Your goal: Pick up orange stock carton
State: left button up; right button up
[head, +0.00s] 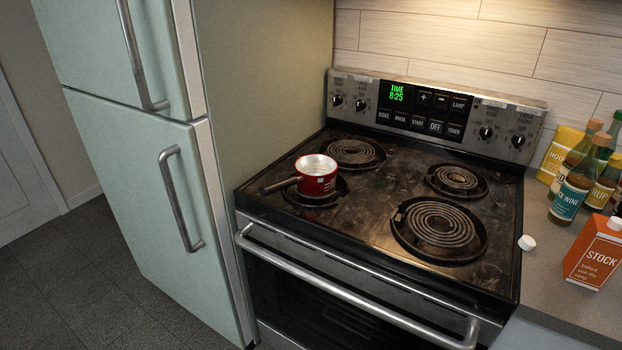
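The orange stock carton (597,254) stands upright on the counter at the right edge of the head view. Its front reads "STOCK" in white, and a white spout shows near its top. Part of its right side is cut off by the picture edge or lies close to it. Neither of my grippers shows in the head view.
Several bottles (570,190) and a yellow container (559,153) stand behind the carton. A small white cap (527,243) lies left of it. The coil stove (390,205) holds a red saucepan (316,180). A pale green fridge (150,150) stands left. The counter's front (560,300) is clear.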

aim_at(596, 253)
jog(key=l+z, duration=0.15)
jog(key=z, duration=1.35)
